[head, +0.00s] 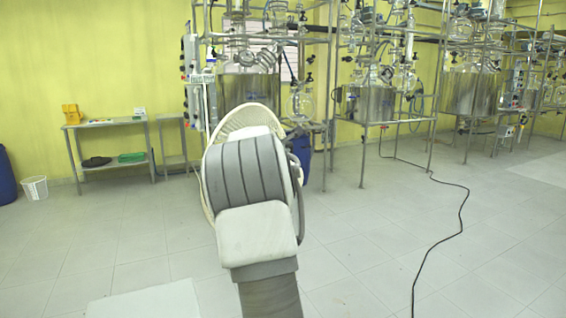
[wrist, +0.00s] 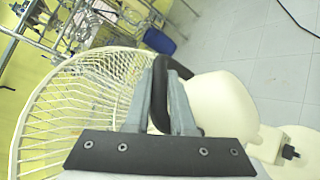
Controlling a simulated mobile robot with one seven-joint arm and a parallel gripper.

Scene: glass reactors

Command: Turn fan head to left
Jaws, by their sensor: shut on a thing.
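The fan head is a cream wire cage (wrist: 75,95) with a cream motor housing (wrist: 225,105) in the wrist view. A black handle (wrist: 158,70) stands at the back of the cage. My gripper (wrist: 170,75) is shut on this black handle, with its two grey fingers around it. In the head view the fan cage (head: 212,170) shows mostly behind my arm, which hides its middle and the gripper. The fan's stand is hidden in the head view.
Steel-framed glass reactors (head: 362,105) stand along the back wall. A metal side table (head: 105,124) stands at the left, with a white bucket (head: 35,188) beside it. A black cable (head: 460,215) runs over the floor at the right. The tiled floor in front is mostly clear.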

